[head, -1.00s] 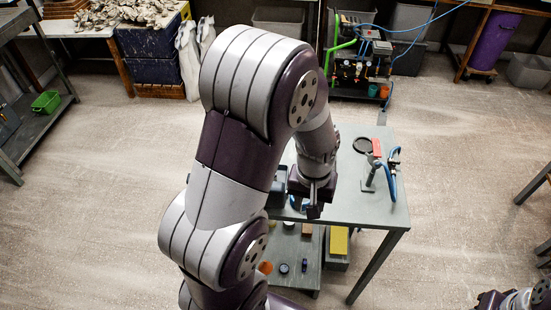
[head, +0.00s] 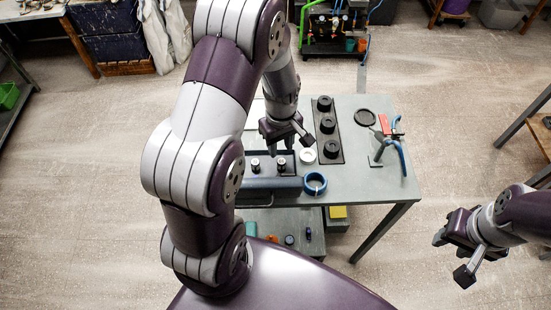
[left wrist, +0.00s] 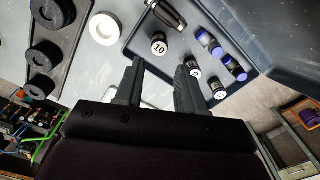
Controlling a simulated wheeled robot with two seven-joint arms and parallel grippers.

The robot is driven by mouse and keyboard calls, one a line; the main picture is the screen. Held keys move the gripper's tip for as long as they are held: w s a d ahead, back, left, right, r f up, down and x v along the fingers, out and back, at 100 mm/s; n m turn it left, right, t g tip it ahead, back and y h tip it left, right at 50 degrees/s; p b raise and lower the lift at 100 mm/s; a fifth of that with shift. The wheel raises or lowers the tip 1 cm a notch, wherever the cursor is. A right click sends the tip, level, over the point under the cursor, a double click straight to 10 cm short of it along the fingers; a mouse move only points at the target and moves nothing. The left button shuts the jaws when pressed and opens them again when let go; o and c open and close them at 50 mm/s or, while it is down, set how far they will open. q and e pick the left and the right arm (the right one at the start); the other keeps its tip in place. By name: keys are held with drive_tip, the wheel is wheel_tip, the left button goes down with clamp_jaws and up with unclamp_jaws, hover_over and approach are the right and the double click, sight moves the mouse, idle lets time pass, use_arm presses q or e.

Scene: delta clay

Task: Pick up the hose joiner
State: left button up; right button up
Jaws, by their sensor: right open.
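A dark tray (left wrist: 137,52) on the grey table holds several small cylinders. They include a shiny dark metal piece (left wrist: 168,14), a white-ended one marked 10 (left wrist: 159,45) and several blue-and-black ones (left wrist: 208,42). I cannot tell for certain which one is the hose joiner. My left gripper (head: 287,146) hangs over the tray's back edge. In the left wrist view its fingers (left wrist: 157,78) are apart, with nothing seen held. My right gripper (head: 454,258) is open and empty, right of the table.
Black discs on a dark strip (head: 336,152), a white ring (head: 307,156), a blue coil (head: 315,183) and a black ring (head: 364,117) lie on the table (head: 375,182). A stand with blue-handled pliers (head: 388,140) is at the right. A lower shelf holds small items.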

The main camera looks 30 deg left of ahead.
sight(282, 162)
use_arm(q)
drive_tip(key=f, duration=0.8)
drive_tip(key=shift+s+d+p, duration=0.1)
drive_tip(key=shift+d+p, duration=0.25)
clamp_jaws()
